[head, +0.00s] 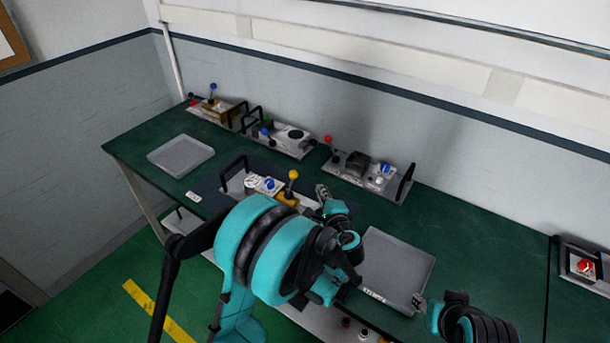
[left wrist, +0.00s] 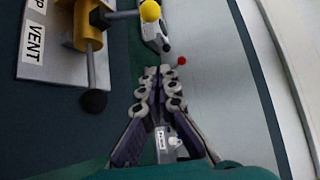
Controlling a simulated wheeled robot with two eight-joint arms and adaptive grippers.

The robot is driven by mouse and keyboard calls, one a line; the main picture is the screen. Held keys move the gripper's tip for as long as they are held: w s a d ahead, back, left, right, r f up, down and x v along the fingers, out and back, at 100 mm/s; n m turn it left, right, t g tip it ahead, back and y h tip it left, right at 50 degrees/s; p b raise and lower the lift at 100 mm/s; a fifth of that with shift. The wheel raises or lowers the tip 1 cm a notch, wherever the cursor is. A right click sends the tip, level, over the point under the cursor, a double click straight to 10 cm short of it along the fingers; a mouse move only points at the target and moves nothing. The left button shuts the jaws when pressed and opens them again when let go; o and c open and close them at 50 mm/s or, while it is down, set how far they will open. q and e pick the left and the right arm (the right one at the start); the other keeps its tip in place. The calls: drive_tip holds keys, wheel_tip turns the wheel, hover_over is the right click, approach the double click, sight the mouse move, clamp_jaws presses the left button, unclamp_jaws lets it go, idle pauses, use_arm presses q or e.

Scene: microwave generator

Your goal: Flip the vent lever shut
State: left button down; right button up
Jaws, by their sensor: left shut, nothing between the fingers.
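The panel (head: 235,185) with the vent lever stands mid-bench; the left wrist view shows its white plate (left wrist: 60,50) with a VENT label (left wrist: 35,42). On it is a yellow valve body (left wrist: 83,28) with a grey rod ending in a yellow ball knob (left wrist: 150,11), also in the head view (head: 293,174). A black knob (left wrist: 93,100) sits on another rod from the valve. My left gripper (left wrist: 158,80) is shut and empty, beside the panel and apart from the knobs; it shows in the head view (head: 322,192). My right gripper (head: 421,304) is partly visible at lower right, its fingers unclear.
Several other panels line the back: one with a blue knob (head: 213,87), one with a black handle (head: 285,138), one with a red knob (head: 328,139). A grey tray (head: 180,155) lies left, another (head: 412,262) right. A red button (head: 586,266) stands far right.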

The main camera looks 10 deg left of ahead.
sight(291, 182)
use_arm(q)
drive_tip(key=w+a+f+b, duration=0.1)
drive_tip(key=w+a, duration=0.5)
drive_tip(key=a, duration=0.1)
drive_tip(key=shift+b, duration=0.4)
drive_tip(key=shift+a+f, duration=0.1)
drive_tip(key=shift+a, duration=0.05)
drive_tip(key=shift+s+t+b, duration=0.1)
drive_tip(key=shift+t+b, duration=0.2)
drive_tip(key=shift+b, duration=0.2)
